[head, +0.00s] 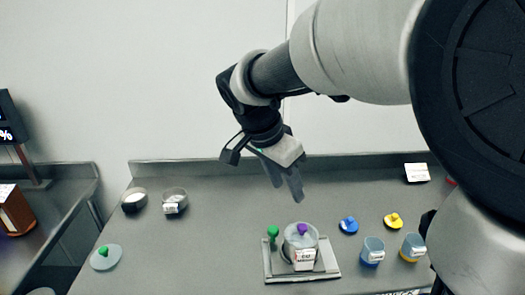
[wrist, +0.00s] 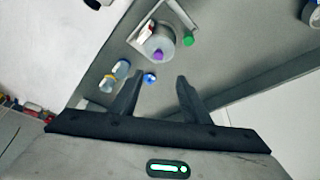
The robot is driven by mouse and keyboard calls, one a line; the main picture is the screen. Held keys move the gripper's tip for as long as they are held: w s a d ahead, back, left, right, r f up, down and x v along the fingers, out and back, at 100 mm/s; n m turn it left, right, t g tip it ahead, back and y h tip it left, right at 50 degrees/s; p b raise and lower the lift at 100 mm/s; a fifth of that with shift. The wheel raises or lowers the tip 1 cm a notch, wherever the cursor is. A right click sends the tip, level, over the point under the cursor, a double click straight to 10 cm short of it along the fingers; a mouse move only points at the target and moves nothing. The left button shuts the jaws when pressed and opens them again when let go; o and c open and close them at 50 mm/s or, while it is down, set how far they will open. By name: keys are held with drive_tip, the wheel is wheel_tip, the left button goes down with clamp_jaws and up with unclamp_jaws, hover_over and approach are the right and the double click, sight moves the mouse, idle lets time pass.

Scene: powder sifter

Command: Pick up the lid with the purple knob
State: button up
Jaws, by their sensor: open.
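The lid with the purple knob (head: 302,230) sits on top of a clear container with a white label (head: 305,256), on a light square plate (head: 327,273). The purple knob also shows in the wrist view (wrist: 158,55), beyond the fingertips. My gripper (head: 285,196) is open and empty, pointing down in the air above and behind the lid. Its two fingers (wrist: 158,76) are spread apart in the wrist view. Nothing is between them in contact.
A green-knobbed piece (head: 272,232) stands close left of the lidded container. Blue (head: 348,225) and yellow (head: 394,220) knobbed lids and two cups (head: 372,252) (head: 412,247) stand to the right. Two bowls (head: 134,200) (head: 175,201) and another green-knobbed lid (head: 105,257) are at left. The middle-left counter is clear.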

hover_over(303, 226)
drive_tip(key=s+a, duration=0.2)
drive_tip(key=f, duration=1)
drive_tip(key=shift+w+a+f, duration=0.1)
drive_tip(key=shift+w+a, duration=0.05)
drive_tip(key=shift+w, duration=0.05)
drive_tip(key=shift+x, duration=2.85)
drive_tip(key=shift+s+a, duration=0.1)
clamp_jaws()
